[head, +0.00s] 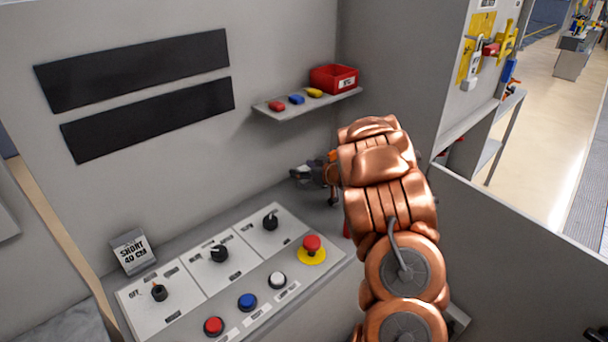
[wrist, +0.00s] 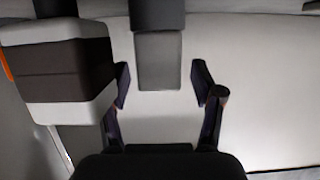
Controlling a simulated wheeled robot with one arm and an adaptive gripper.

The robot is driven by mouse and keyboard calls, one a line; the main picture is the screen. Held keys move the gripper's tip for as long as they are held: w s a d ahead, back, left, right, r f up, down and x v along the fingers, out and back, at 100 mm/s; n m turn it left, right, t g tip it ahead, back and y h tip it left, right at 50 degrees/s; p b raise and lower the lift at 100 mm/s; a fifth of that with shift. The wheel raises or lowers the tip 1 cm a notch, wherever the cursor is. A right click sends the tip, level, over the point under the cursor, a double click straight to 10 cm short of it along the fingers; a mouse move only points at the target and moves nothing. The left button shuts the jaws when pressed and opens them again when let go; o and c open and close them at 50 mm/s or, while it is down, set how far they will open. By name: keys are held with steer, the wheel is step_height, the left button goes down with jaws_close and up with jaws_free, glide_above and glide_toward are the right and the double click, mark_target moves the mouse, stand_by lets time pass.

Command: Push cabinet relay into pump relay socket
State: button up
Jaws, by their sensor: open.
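My gripper (wrist: 162,84) is open in the wrist view, its two dark fingers apart. A narrow block (wrist: 158,62), dark at the top and grey below, shows between and beyond the fingertips with gaps on both sides. A larger block (wrist: 70,72) with grey and dark brown bands is just left of the left finger. I cannot tell for sure which of these is the cabinet relay or the pump relay socket. In the head view my gripper (head: 306,176) is a small dark shape left of my copper arm, near the grey back wall, and the arm hides what lies behind it.
A control panel (head: 190,290) with knobs and buttons stands at front left, beside a sign reading SHORT 40 CM (head: 132,252). A wall shelf (head: 308,104) holds a red bin (head: 334,78) and red, blue and yellow pieces. A grey partition (head: 530,260) stands right of my arm.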

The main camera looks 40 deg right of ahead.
steer(key=c, duration=1.2)
steer(key=shift+c, duration=0.2)
